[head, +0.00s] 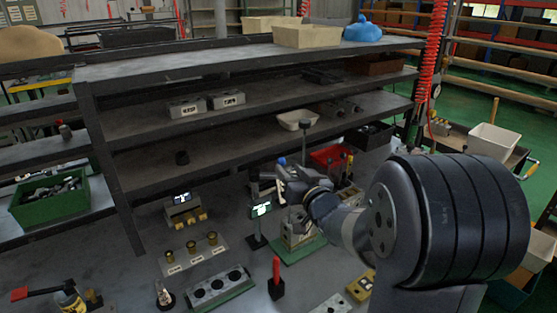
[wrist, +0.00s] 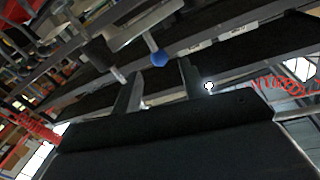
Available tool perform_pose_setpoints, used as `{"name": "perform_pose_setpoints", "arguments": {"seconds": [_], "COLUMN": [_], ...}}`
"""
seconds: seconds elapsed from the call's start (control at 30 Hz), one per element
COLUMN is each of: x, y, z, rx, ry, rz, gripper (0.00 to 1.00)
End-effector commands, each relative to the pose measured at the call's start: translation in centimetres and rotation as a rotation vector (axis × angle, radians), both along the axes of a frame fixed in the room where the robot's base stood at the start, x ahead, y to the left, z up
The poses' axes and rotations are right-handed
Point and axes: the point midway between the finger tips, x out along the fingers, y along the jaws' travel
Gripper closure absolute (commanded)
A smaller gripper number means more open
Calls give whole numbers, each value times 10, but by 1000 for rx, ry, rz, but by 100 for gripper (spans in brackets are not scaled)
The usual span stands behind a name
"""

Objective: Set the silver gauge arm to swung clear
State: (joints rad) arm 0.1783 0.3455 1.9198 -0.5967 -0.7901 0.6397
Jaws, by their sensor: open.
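The silver gauge arm (wrist: 143,26) shows in the wrist view as a pale bar beyond my fingertips, with a blue ball (wrist: 159,59) on a short stem. The blue ball also shows in the head view (head: 282,161), just above my gripper (head: 283,182). In the wrist view my gripper's two fingers (wrist: 160,82) are apart, with nothing seen between them. The ball lies beyond the gap, nearer the right finger; I cannot tell whether anything touches. My wrist hides part of the gauge's block on its green base (head: 299,249).
A dark-knobbed upright post (head: 306,126) rises close behind my gripper. A small lit display (head: 261,209) stands to the left, and a red-handled tool (head: 276,268) in front. A red bin (head: 329,157) and shelves (head: 250,118) lie behind.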

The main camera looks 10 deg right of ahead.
Motion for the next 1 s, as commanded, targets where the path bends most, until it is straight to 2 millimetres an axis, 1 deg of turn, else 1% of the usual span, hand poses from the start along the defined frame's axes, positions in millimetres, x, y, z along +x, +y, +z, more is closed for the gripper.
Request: {"name": "perform_pose_setpoints", "arguments": {"seconds": [0.03,0.2,0.3,0.4,0.57,0.77,1.0], "x": [10,37,48,55,60,60,59], "y": [3,9,12,13,14,14,14], "z": [0,1,1,0,0,0,0], "rx": [2,0,0,0,0,0,0], "ry": [2,1,1,1,2,1,1], "rz": [2,1,0,-1,-1,-2,-2], "gripper": [59,59,59,59,59,59,78]}}
